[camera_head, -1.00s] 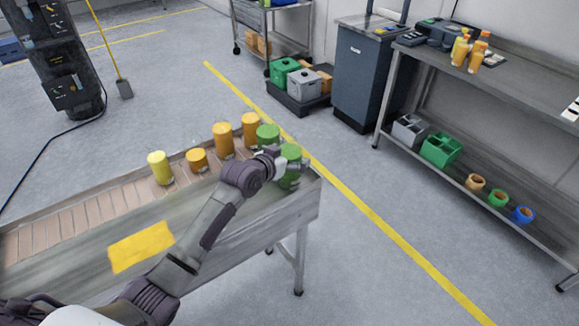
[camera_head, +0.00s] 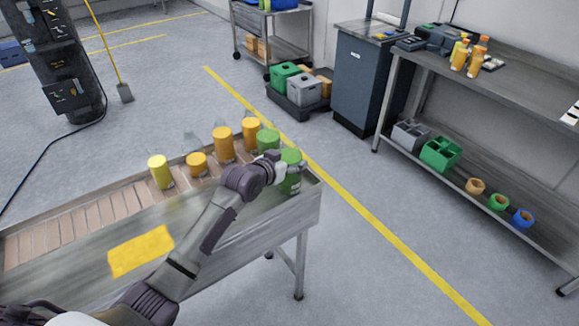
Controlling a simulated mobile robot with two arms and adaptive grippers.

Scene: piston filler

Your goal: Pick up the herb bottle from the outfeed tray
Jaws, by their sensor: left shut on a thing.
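A green herb bottle (camera_head: 291,158) stands at the right end of the outfeed tray (camera_head: 309,192). My left gripper (camera_head: 281,174) is shut on this bottle from its left side; the fingers are partly hidden by the wrist. A second green bottle (camera_head: 268,138) stands just behind it to the left. Orange bottles (camera_head: 250,130) and (camera_head: 223,140), a short orange one (camera_head: 197,164) and a yellow one (camera_head: 160,172) stand along the tray's back. My right gripper is not in view.
A yellow sheet (camera_head: 141,250) lies on the tray's front surface. A steel workbench (camera_head: 520,90) with orange bottles (camera_head: 468,54) stands at the right. The floor between the tray and the bench is clear.

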